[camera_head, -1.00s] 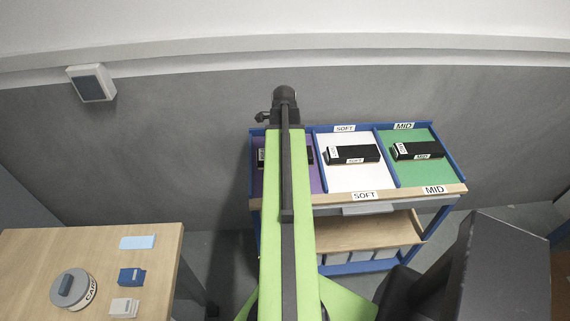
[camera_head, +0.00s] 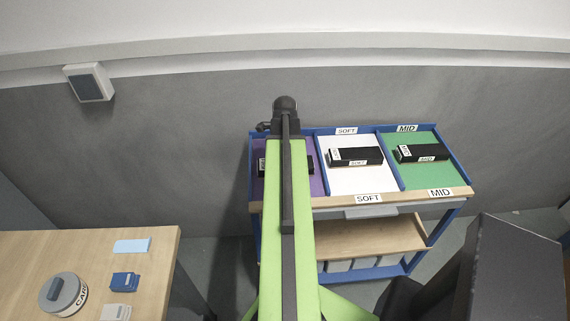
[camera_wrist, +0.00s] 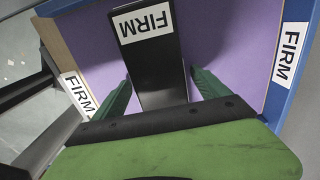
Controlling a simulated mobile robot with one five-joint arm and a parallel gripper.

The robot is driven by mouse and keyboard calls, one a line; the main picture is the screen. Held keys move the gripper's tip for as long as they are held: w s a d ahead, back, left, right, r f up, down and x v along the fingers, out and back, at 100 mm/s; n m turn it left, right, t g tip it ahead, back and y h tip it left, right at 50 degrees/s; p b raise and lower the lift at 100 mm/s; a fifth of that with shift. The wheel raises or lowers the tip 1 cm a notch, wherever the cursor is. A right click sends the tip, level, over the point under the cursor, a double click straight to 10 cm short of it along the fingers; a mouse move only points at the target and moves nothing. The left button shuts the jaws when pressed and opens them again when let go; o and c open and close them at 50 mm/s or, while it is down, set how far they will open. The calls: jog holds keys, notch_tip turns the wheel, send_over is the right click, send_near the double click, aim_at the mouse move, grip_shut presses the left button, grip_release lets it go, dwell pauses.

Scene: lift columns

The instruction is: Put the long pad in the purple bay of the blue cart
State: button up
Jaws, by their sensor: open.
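A long black pad (camera_wrist: 155,62) with a FIRM label lies in the purple bay (camera_wrist: 222,40) of the blue cart (camera_wrist: 299,22). In the head view my arm covers the middle of this pad (camera_head: 307,165) and part of the purple bay (camera_head: 316,182); the blue cart (camera_head: 459,155) stands behind the arm. My gripper (camera_wrist: 160,80) is open, with one green finger on each side of the pad's near part. Gaps show between fingers and pad in the wrist view. In the head view the fingers are hidden.
The white SOFT bay (camera_head: 362,182) and green MID bay (camera_head: 434,175) each hold a black pad. A wooden table (camera_head: 60,250) at left carries a round grey-lidded tin (camera_head: 62,293) and small blue and white items. A grey wall stands behind the cart.

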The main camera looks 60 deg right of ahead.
notch_tip(320, 180, up, 12)
jog(key=p, duration=1.2)
jog(key=shift+r, duration=0.15)
jog(key=w+a+n, duration=0.8)
jog(key=w+a, duration=0.2)
jog(key=a, duration=0.3)
jog(key=w+a+n, duration=0.8)
jog(key=w+a, duration=0.1)
jog(key=a, duration=0.4)
jog(key=w+a+n, duration=0.3)
jog(key=a+n, duration=0.9)
jog(key=a, duration=1.1)
jog(key=shift+a+n, duration=0.2)
jog(key=shift+n, duration=0.2)
